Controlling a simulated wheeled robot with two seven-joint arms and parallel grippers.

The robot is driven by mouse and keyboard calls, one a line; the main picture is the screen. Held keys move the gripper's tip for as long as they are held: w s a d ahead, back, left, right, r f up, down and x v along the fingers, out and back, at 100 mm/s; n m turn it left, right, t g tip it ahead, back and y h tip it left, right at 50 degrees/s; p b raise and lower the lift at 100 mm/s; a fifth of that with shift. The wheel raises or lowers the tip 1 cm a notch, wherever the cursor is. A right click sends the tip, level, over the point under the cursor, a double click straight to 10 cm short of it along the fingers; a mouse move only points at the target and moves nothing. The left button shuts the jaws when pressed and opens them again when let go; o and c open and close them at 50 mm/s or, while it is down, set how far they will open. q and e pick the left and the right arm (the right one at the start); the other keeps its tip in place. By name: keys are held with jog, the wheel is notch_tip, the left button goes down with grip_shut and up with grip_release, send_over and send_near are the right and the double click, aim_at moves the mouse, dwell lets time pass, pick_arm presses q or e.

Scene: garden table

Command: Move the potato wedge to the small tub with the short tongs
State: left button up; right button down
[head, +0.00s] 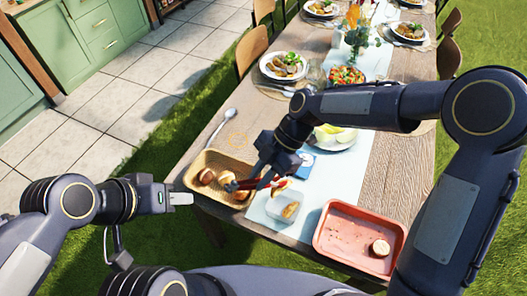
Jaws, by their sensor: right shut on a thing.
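My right gripper (266,176) is shut on the short tongs (246,184), dark red, whose tips point left over the wicker basket (197,164). The basket holds several brown and pale food pieces (207,177). The small tub (284,206), clear and square, stands on the pale runner to the right of the tongs. A golden-brown piece that looks like a potato wedge (290,210) shows in it. I cannot tell whether the tongs' tips grip anything. My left gripper (181,198) is left of the basket and empty; its finger gap is not clear.
A red tray (340,238) with a round pale piece (380,247) stands at the front right. A spoon (222,124) lies behind the basket. A plate of pale green food (335,138) and set plates stand further back.

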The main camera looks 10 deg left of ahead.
jog(key=shift+w, duration=0.15)
notch_tip(320, 180, down, 9)
jog(key=b, duration=0.4)
dwell(0.5)
